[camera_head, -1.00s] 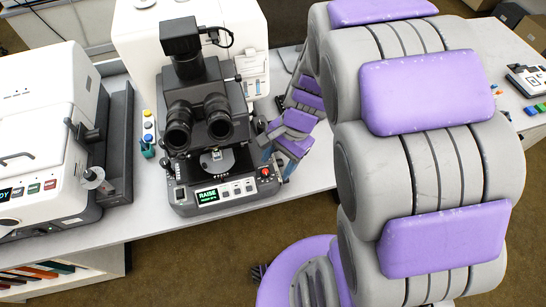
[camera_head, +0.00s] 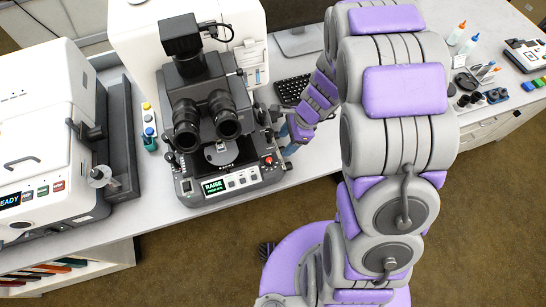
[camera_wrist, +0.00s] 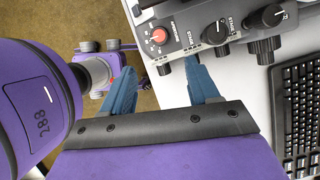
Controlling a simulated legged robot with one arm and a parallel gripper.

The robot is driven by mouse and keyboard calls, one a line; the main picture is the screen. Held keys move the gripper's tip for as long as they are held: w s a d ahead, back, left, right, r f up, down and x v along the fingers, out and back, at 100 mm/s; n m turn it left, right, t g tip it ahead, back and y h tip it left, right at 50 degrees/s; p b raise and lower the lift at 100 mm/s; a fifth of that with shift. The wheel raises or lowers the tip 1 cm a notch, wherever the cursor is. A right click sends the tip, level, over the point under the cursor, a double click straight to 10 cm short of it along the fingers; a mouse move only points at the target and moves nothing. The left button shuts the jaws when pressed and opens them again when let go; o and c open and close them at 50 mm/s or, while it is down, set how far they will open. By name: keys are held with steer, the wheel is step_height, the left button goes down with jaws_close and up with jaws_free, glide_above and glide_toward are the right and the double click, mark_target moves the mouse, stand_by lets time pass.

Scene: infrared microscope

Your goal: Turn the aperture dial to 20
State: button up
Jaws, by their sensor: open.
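The microscope (camera_head: 205,100) stands on the bench with black eyepieces and a lit green RAISE screen. In the wrist view, its side panel carries a round red-orange dial (camera_wrist: 159,37) with small marks around it; the lettering is too small to read for sure. The same red dial shows on the front right corner of the base in the head view (camera_head: 268,160). My gripper (camera_wrist: 163,85) has its two blue fingers apart with nothing between them. The dial lies beyond the fingertips, between their lines, apart from them. In the head view, my gripper (camera_head: 287,138) is beside the microscope's right side, partly hidden.
Black knobs (camera_wrist: 215,33) sit next to the dial, close to the right finger. A keyboard (camera_head: 292,90) lies on the bench to the right. A white machine (camera_head: 45,130) stands at the left.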

mark_target(269, 159)
steer(key=x, duration=0.3)
steer(key=b+x, duration=0.1)
steer(key=x, duration=0.3)
steer(key=b+x, duration=0.1)
steer(key=x, duration=0.3)
steer(key=shift+a, duration=0.4)
steer(key=c, duration=1)
